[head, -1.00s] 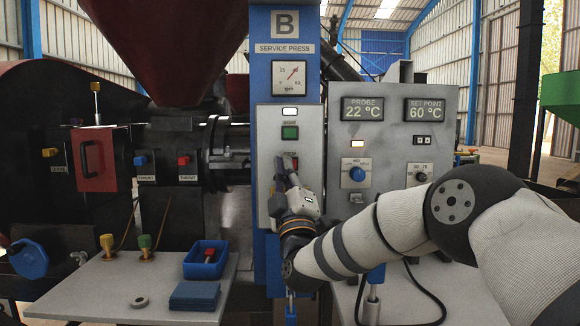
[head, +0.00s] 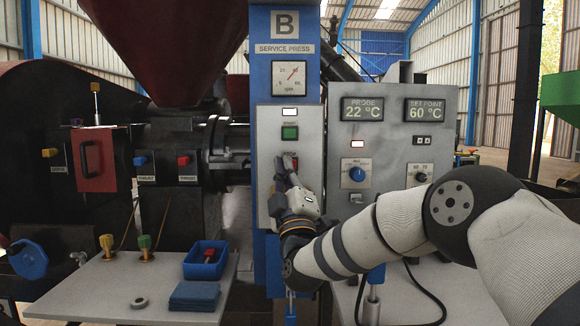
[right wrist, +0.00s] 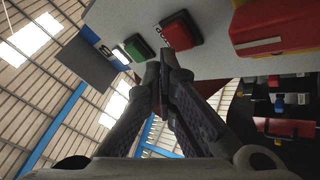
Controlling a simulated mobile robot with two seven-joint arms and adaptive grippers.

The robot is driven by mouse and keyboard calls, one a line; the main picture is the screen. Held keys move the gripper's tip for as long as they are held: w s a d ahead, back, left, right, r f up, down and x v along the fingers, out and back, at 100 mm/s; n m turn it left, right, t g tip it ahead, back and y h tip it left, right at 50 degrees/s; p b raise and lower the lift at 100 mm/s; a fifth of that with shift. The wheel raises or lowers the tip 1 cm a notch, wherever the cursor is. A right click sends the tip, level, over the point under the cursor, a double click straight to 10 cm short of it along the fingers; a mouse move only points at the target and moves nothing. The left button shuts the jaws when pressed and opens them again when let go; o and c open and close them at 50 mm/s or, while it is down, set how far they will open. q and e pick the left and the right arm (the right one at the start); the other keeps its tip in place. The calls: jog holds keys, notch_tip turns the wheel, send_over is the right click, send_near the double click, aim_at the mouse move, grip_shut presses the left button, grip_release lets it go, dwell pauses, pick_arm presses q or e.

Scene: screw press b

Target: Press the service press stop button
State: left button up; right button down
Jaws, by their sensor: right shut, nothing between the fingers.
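The service press panel (head: 261,170) stands on a blue column under the "SERVICE PRESS" label. It carries a green start button (head: 290,133) and, below it, a red stop button (head: 293,159), partly hidden by my right gripper (head: 281,168). In the right wrist view the red stop button (right wrist: 181,30) lies just beyond the shut fingertips, beside the green button (right wrist: 139,47). I cannot tell whether the fingertips touch it. My left gripper is out of view.
A control box with displays (head: 400,112) and a blue knob (head: 357,174) stands to the right. A grey table (head: 110,290) at lower left holds a blue bin (head: 206,267). A large red part (right wrist: 275,28) shows near the buttons in the wrist view.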

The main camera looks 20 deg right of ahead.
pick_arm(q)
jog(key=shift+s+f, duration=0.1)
pick_arm(e)
jog(key=shift+w+d, duration=0.1)
jog(key=shift+w, duration=0.2)
pick_arm(q)
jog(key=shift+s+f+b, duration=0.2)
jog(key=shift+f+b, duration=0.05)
jog(key=shift+b, duration=0.1)
pick_arm(e)
jog(key=shift+w+d, duration=0.1)
jog(key=shift+w, duration=0.35)
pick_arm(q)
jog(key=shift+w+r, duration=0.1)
pick_arm(e)
jog(key=shift+s, duration=0.1)
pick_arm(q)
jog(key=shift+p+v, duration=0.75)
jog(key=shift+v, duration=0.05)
pick_arm(e)
jog(key=shift+s+a, duration=0.2)
jog(key=shift+s, duration=0.55)
